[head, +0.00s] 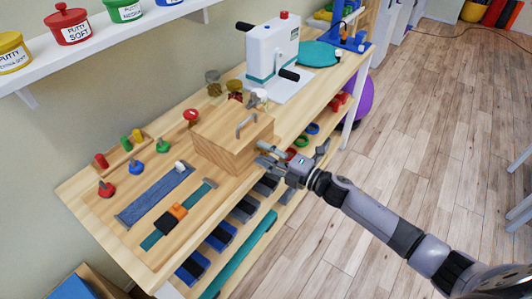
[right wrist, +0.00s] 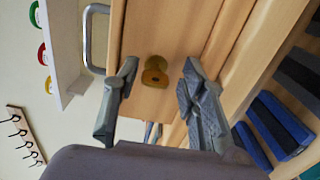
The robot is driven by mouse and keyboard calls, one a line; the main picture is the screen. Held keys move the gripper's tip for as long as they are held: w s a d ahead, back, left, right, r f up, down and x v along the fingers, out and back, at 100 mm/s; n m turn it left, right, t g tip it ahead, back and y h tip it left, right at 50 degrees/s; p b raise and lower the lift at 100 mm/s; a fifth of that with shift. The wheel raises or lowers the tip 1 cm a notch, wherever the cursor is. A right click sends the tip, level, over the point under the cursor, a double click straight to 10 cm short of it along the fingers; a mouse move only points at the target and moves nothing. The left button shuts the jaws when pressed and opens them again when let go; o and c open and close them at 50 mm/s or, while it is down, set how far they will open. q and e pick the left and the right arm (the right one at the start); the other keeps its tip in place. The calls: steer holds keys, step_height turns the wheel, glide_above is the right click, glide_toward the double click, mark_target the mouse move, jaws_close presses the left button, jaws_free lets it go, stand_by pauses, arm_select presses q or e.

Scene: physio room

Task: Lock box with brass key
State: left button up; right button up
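The light wooden box (head: 222,150) with a grey metal handle (head: 246,124) on top sits on the wooden bench. The brass key (right wrist: 155,71) shows in the right wrist view against the box face (right wrist: 165,35), seemingly at its lock. My right gripper (head: 268,156) is at the right side of the box in the head view. In the right wrist view its two fingers (right wrist: 158,82) are open, one on each side of the key, with gaps to it. The key is not discernible in the head view. My left gripper is out of view.
A white machine (head: 272,48) stands behind the box. Coloured hand trainers (head: 136,166), a blue strap (head: 155,196) and a teal strap (head: 178,214) lie to its left. Lower shelves hold blue-and-black items (head: 220,236). The wooden floor (head: 400,120) at right is clear.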

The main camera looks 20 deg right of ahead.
steer(key=shift+r, duration=0.15)
steer(key=v, duration=1.2)
